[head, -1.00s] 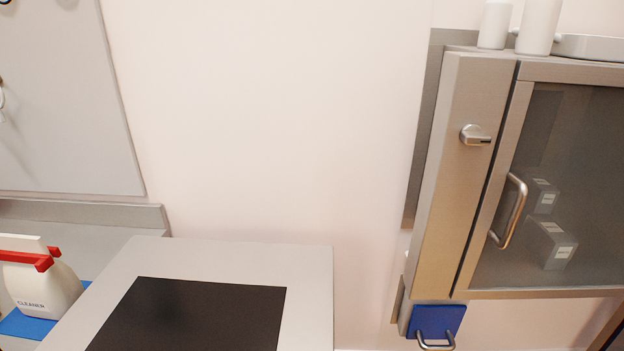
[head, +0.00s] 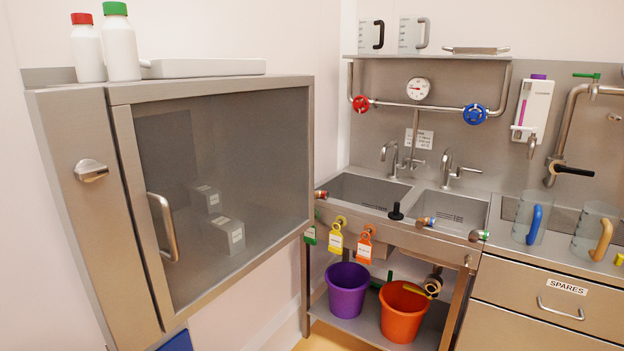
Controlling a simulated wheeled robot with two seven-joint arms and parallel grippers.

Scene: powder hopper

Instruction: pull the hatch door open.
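A steel wall cabinet has a tinted glass hatch door (head: 240,140) in a metal frame, at the left of the head view. The door looks shut. Its curved bar handle (head: 164,228) is on the door's left side. A small metal knob (head: 91,170) sits on the panel left of the door. Two small grey boxes (head: 223,235) show through the glass. Neither of my grippers is in the picture.
Two bottles (head: 121,44) and a grey tray (head: 203,67) stand on the cabinet. To the right are a double sink (head: 372,191), a purple bucket (head: 347,290), an orange bucket (head: 403,312) and a SPARES drawer (head: 555,297). The space before the door looks clear.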

